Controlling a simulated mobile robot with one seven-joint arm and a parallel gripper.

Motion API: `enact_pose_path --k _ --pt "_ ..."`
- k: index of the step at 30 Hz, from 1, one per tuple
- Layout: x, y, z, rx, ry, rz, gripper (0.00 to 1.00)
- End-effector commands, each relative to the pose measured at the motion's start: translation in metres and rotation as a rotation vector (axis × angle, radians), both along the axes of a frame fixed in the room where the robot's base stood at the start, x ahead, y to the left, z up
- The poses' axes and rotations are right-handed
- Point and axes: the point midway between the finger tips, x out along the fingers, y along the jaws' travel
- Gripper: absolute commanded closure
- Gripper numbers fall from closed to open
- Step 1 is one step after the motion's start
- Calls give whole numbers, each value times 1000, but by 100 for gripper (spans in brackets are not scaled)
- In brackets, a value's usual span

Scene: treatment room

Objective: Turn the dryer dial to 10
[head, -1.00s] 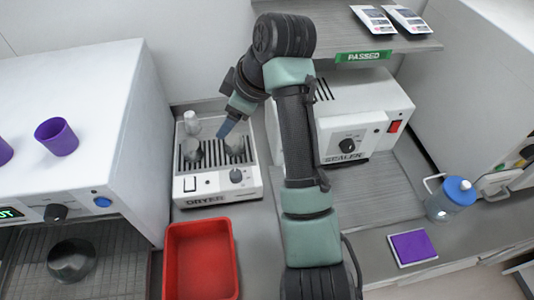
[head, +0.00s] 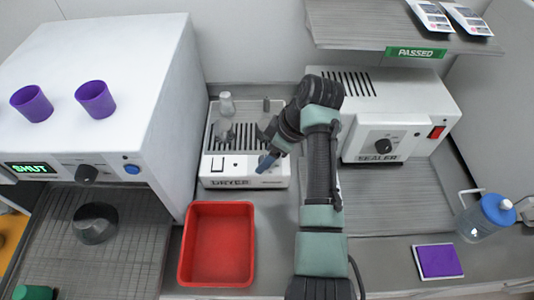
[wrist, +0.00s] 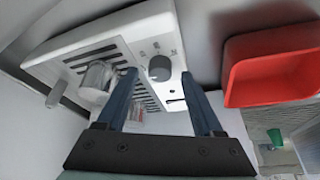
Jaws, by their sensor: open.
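The white dryer (head: 214,168) stands on the counter, with a slotted top and the label DRYER on its front. Its dark round dial (wrist: 159,68) shows in the wrist view, with small marks around it too small to read. In the head view the dial is hidden by my gripper (head: 266,161), which is at the right part of the dryer's front. In the wrist view my gripper (wrist: 159,77) is open, its two blue fingers on either side of the dial in the picture. I cannot tell whether they touch it. Nothing is held.
Clear glassware (head: 225,104) stands on the dryer's top; glassware also shows near the left finger (wrist: 98,82). A red tray (head: 218,245) is in front of the dryer. The sealer (head: 400,120) stands right, a white cabinet (head: 120,60) with purple cups left.

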Motion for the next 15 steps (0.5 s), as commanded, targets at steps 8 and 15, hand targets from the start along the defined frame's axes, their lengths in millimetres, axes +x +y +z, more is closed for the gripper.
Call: enact_pose_path --k 8,15 --pt "1 3 -9 0 0 0 31" --pt "1 3 -8 0 0 0 49"
